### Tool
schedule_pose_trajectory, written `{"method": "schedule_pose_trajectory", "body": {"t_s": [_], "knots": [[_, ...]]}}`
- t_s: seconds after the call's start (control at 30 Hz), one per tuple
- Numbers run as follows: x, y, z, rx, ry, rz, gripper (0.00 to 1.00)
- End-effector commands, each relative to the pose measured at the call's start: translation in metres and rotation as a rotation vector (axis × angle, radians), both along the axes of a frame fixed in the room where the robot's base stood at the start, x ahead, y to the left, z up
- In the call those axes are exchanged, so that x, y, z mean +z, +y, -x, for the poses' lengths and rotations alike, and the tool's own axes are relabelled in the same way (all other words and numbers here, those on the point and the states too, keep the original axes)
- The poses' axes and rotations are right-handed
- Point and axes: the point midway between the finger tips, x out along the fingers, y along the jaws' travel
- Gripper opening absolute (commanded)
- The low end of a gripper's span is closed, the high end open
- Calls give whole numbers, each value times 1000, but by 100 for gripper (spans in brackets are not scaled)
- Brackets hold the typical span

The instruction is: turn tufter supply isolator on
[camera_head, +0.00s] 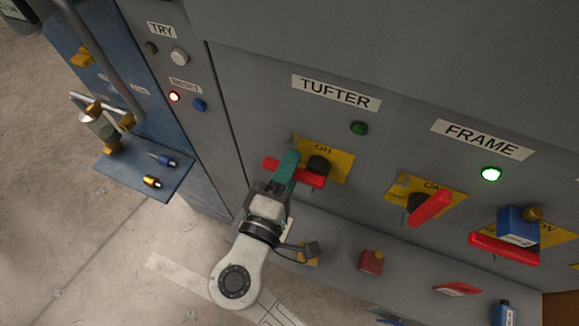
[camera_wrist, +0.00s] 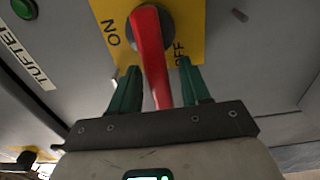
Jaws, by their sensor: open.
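The tufter isolator is a red handle (camera_head: 311,180) on a yellow plate (camera_head: 338,167), below the TUFTER label (camera_head: 336,92). In the wrist view the red handle (camera_wrist: 149,45) runs from its hub down between the fingers of my gripper (camera_wrist: 158,72). ON is printed on the yellow plate (camera_wrist: 110,55) left of the handle, OFF close on its right. My gripper (camera_head: 285,168) is open with its green fingers on either side of the handle; contact cannot be told. The tufter lamp (camera_head: 359,128) is dark green and looks unlit.
The frame isolator (camera_head: 430,208) stands to the right, below a lit green lamp (camera_head: 491,174). Further right, a blue padlock (camera_head: 517,226) hangs at another red handle (camera_head: 503,249). A lower ledge holds a red padlock (camera_head: 371,262). A blue shelf (camera_head: 140,172) projects at left.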

Motion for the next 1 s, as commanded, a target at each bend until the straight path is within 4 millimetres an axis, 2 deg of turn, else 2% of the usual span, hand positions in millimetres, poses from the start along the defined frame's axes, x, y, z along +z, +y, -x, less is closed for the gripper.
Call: {"method": "schedule_pose_trajectory", "body": {"t_s": [0.23, 0.7, 1.0], "knots": [[0, 0, 0, 0, 0, 0, 45], [0, 0, 0, -1, 0, 0, 0], [0, 0, 0, -1, 1, 0, 0]]}}
